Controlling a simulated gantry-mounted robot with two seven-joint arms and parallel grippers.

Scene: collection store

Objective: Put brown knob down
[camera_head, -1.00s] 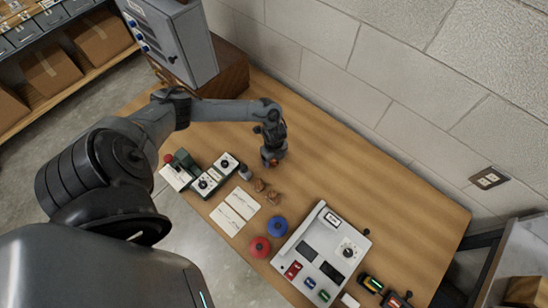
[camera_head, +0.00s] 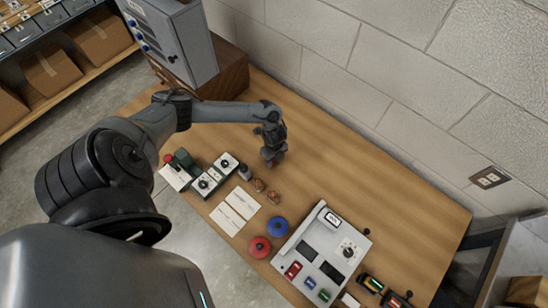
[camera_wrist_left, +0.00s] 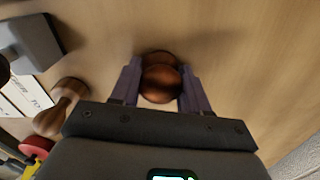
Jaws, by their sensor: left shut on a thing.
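My left gripper (camera_head: 272,158) is over the bare wood left of the table's middle in the head view. In the left wrist view its two fingers (camera_wrist_left: 160,88) are shut on a round, glossy brown knob (camera_wrist_left: 161,82). The knob is mostly hidden by the gripper in the head view. I cannot tell whether it touches the table. Another brown knob (camera_wrist_left: 62,105) lies on the table to the left in the wrist view. Two small brown pieces (camera_head: 259,185) (camera_head: 272,197) lie close below my gripper in the head view. My right gripper is not in view.
White cards (camera_head: 236,210), a blue disc (camera_head: 277,227), a red disc (camera_head: 260,247) and a light grey panel (camera_head: 318,255) lie towards the front. Switch boxes (camera_head: 205,182) stand to the left. The wood (camera_head: 350,170) right of my gripper is clear, up to the wall.

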